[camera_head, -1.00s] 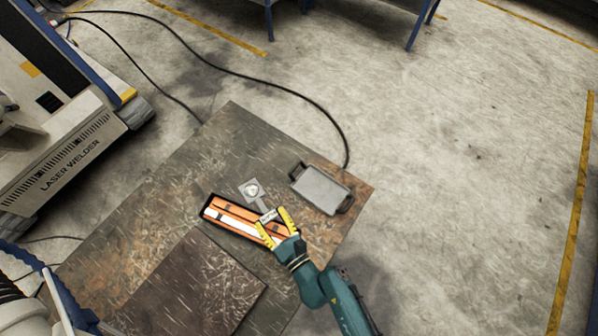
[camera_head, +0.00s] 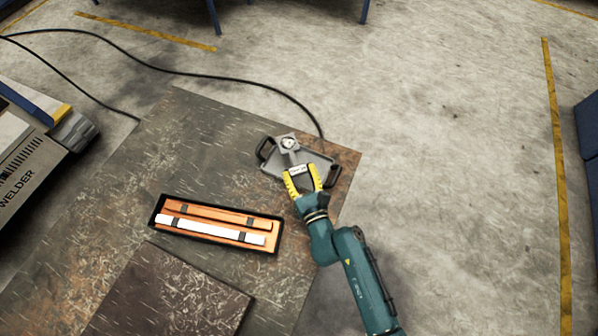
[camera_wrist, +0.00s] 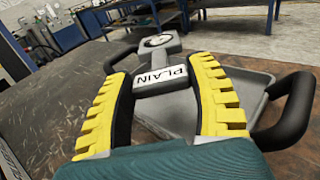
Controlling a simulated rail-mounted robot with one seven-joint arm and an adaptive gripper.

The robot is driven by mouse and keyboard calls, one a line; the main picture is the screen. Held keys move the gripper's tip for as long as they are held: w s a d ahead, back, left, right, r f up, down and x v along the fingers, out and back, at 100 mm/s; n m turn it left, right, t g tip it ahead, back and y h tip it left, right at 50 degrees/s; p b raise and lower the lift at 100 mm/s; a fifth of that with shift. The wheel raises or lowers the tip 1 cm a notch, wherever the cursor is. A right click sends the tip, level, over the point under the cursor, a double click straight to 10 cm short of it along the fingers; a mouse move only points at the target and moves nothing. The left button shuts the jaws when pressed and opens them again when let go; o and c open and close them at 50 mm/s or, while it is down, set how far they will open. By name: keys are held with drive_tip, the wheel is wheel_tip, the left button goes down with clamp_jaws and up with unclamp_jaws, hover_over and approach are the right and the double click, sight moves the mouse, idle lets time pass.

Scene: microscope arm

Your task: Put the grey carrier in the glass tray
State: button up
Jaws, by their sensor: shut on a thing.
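The grey carrier (camera_head: 288,144) has a square end with a round pale disc and a neck leading to a block. Its block carries a label reading "PLAIN" in the wrist view (camera_wrist: 160,77). My gripper (camera_head: 301,178) is shut on that block, with a yellow finger on each side. The grey glass tray (camera_head: 322,163), with black handles at its ends, lies on the table under the carrier. In the wrist view the tray (camera_wrist: 242,78) shows below and to the right of the carrier, which appears held above it. The carrier and gripper hide part of the tray.
An open black case (camera_head: 215,222) with orange lining and long strips lies on the table, left of my gripper. A dark raised plate (camera_head: 165,295) is at the front left. The table's right edge is close to the tray. A black cable (camera_head: 230,80) runs across the floor behind.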

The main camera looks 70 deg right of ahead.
drive_tip(key=shift+f, duration=0.9)
